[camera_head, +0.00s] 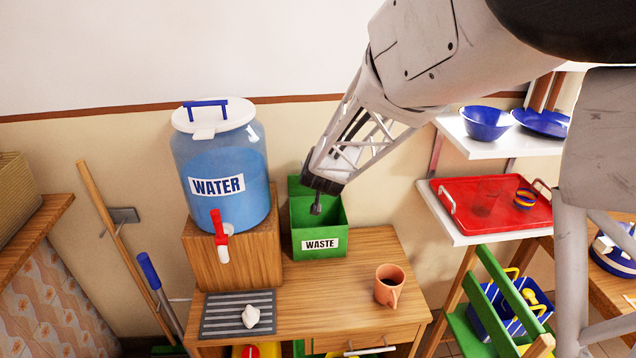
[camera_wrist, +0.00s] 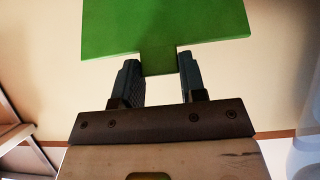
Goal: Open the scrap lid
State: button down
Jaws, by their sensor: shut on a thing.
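The green scrap bin (camera_head: 320,241), labelled WASTE, stands on the wooden table against the wall. Its green lid (camera_head: 299,186) appears raised at the back of the bin, and the inside of the bin shows. My gripper (camera_head: 316,207) reaches down from the upper right and is over the bin, partly hiding the lid. In the wrist view, the green lid (camera_wrist: 165,25) has a narrow tab between the two fingers of my gripper (camera_wrist: 159,62). The gripper is shut on this tab.
A blue water dispenser (camera_head: 222,165) on a wooden block (camera_head: 235,252) stands just left of the bin. A clay mug (camera_head: 388,286) stands at the front right of the table. A red tray (camera_head: 490,215) lies on the shelf to the right.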

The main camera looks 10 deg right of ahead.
jog(key=shift+w+r, duration=0.3)
jog(key=shift+w, duration=0.4)
jog(key=shift+w+r, duration=0.3)
jog(key=shift+w, duration=0.35)
jog(key=c, duration=0.7)
grip_release()
jog(key=shift+s, duration=0.1)
jog(key=shift+v, duration=3.85)
